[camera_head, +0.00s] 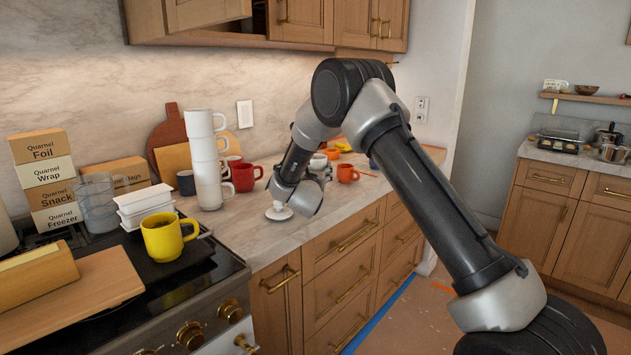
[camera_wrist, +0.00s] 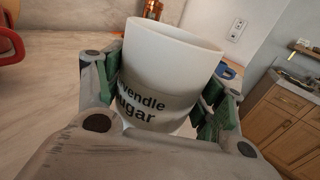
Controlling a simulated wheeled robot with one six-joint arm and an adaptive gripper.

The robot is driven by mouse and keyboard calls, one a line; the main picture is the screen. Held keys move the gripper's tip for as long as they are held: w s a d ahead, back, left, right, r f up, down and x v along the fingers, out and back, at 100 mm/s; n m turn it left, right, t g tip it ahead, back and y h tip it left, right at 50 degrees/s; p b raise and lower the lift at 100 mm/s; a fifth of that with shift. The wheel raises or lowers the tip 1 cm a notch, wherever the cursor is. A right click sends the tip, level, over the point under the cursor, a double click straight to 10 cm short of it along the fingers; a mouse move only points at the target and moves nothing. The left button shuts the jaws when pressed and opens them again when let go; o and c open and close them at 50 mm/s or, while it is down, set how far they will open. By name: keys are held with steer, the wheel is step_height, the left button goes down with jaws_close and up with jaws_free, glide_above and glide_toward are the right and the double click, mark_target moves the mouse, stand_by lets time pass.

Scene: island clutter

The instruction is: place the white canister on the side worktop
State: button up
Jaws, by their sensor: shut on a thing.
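The white canister (camera_wrist: 165,60), with dark lettering ending in "Sugar", fills the middle of the wrist view. My gripper (camera_wrist: 162,84) is shut on it, with a green-padded finger on each side. The canister leans slightly in that view, and its base is hidden by my gripper. In the head view my gripper (camera_head: 300,198) is low over the marble counter, and my wrist hides most or all of the canister. The side worktop appears to be the pale top (camera_head: 545,152) of the separate cabinets at the right, well away from my gripper.
A stack of white mugs (camera_head: 207,160), a red mug (camera_head: 246,177) and an orange mug (camera_head: 347,173) stand on the counter near my arm. A small white disc-like item (camera_head: 279,212) is near the front edge.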

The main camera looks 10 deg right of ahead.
steer(key=shift+f, duration=1.75)
steer(key=shift+f, duration=0.1)
steer(key=o, duration=1.3)
steer(key=shift+f, duration=0.1)
